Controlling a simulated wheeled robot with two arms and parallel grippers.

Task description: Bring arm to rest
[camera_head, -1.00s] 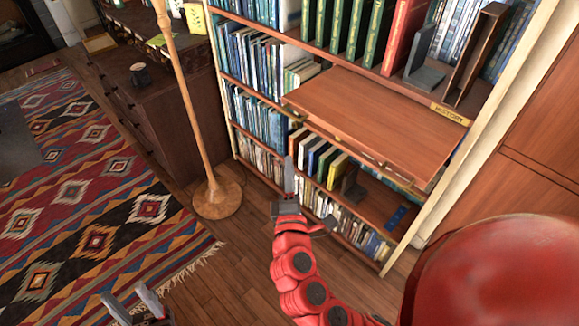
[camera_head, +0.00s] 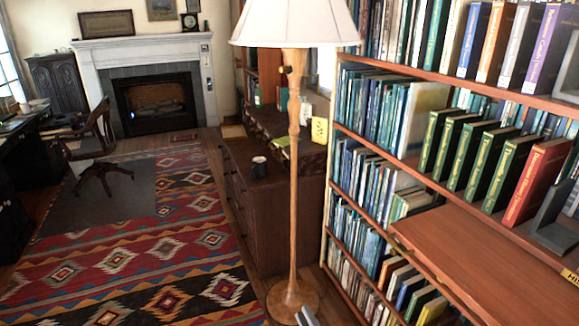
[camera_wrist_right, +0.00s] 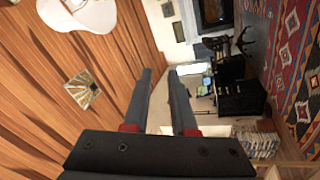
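My right gripper (camera_head: 307,316) shows only as grey fingertips at the bottom edge of the head view, in front of the lamp base; the rest of that arm is out of the picture. In the right wrist view my right gripper (camera_wrist_right: 159,72) has its two dark fingers apart, with nothing between them. My left gripper is not in view.
A tall bookshelf (camera_head: 445,190) full of books fills the right side. A wooden floor lamp (camera_head: 293,190) stands beside it, close to my right fingertips. A dark cabinet (camera_head: 270,215) with a mug (camera_head: 259,167) is behind. Patterned rug (camera_head: 130,285) covers open floor at left.

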